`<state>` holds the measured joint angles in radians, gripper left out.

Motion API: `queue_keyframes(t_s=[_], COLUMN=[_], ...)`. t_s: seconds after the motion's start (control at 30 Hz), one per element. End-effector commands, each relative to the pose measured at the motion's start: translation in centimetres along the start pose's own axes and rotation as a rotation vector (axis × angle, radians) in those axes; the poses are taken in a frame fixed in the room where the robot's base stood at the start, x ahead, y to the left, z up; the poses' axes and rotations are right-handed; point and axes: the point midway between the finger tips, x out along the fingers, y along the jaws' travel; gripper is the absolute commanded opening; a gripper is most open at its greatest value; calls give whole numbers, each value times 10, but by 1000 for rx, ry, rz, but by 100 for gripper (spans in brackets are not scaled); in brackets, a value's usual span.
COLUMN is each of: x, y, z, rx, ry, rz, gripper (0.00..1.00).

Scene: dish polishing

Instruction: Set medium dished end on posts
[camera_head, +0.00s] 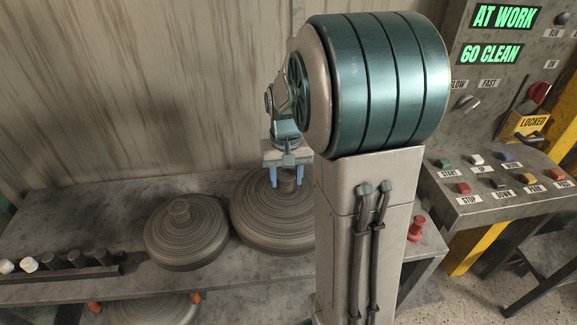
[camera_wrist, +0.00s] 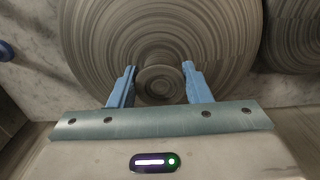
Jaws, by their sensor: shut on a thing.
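A grey, ring-grooved dished end (camera_head: 262,222) with a central knob lies flat on the grey bench, partly hidden by my arm. It is the larger of the two on the bench top and fills the wrist view (camera_wrist: 105,40). My gripper (camera_head: 287,182) points down over it, its blue fingers shut on the knob (camera_wrist: 160,82). A smaller dished end (camera_head: 182,240) lies to its left and shows at the right in the wrist view (camera_wrist: 302,32). A third dished end (camera_head: 150,310) is partly visible on the lower level. I cannot make out any posts.
A rack (camera_head: 62,277) with several dark and white small pieces stands at the bench's left front. A control panel (camera_head: 495,185) with buttons and a lit "AT WORK / 60 CLEAN" display (camera_head: 490,53) is at the right. A red knob (camera_head: 417,228) stands near the bench's right end.

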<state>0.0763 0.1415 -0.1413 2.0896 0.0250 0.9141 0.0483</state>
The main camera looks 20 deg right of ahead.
Motion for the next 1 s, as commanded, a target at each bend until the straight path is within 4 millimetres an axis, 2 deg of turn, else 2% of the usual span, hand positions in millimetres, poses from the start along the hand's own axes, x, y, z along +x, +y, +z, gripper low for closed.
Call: queue_keyframes(t_s=[0.13,0.57,0.6,0.67,1.0], x=[9,14,15,15,12], y=[0,0,0,0,0], z=[-2,-2,0,0,0], rx=[1,0,0,0,0], ry=[6,7,2,2,2], rz=[-1,-1,0,0,0], gripper=[0,0,52,66,66])
